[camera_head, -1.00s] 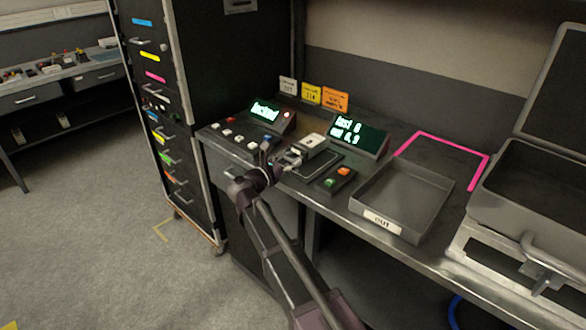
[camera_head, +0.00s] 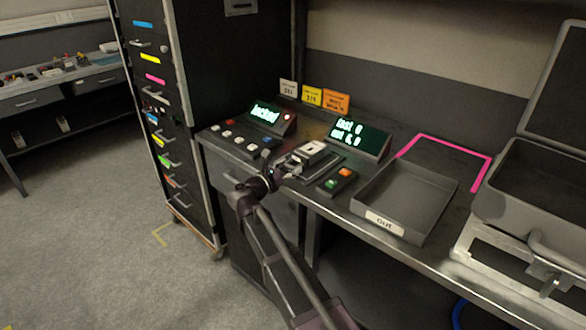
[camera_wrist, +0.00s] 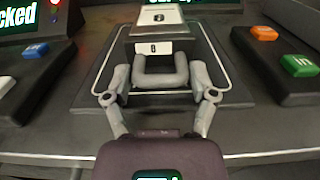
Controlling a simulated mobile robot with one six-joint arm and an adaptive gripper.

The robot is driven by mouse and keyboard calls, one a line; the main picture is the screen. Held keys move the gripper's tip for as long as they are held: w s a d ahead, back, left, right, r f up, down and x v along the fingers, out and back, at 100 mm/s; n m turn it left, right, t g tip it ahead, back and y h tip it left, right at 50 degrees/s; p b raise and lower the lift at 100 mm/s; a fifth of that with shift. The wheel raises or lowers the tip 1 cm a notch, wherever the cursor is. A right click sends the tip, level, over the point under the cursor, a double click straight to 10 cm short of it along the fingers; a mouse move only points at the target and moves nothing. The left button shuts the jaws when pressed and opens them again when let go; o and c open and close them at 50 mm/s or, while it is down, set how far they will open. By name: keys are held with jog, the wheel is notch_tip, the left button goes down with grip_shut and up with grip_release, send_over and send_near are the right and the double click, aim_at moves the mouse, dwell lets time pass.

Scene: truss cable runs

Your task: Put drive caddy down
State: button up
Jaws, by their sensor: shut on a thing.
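The drive caddy (camera_head: 311,149) is a small light-topped block with a grey loop handle at its front. In the wrist view the caddy (camera_wrist: 155,48) is straight ahead, over a dark pad with a pale outline (camera_wrist: 225,78). My gripper (camera_head: 291,168) is at the caddy's near side. In the wrist view the fingers of my gripper (camera_wrist: 161,90) are closed on the two sides of the handle. Whether the caddy touches the pad or hangs just above it, I cannot tell.
A display (camera_head: 358,138) stands behind the pad. A box with orange and green buttons (camera_head: 338,181) is to its right, then a grey tray labelled OUT (camera_head: 440,208). A panel with several small buttons (camera_head: 240,138) is on the left. An open case (camera_head: 520,205) stands far right.

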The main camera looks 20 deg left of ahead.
jog(key=shift+f, duration=0.2)
jog(key=o, duration=1.2)
jog(key=shift+o, duration=0.2)
jog(key=shift+r, duration=0.15)
jog(key=shift+r+p, duration=0.55)
jog(key=v, duration=1.2)
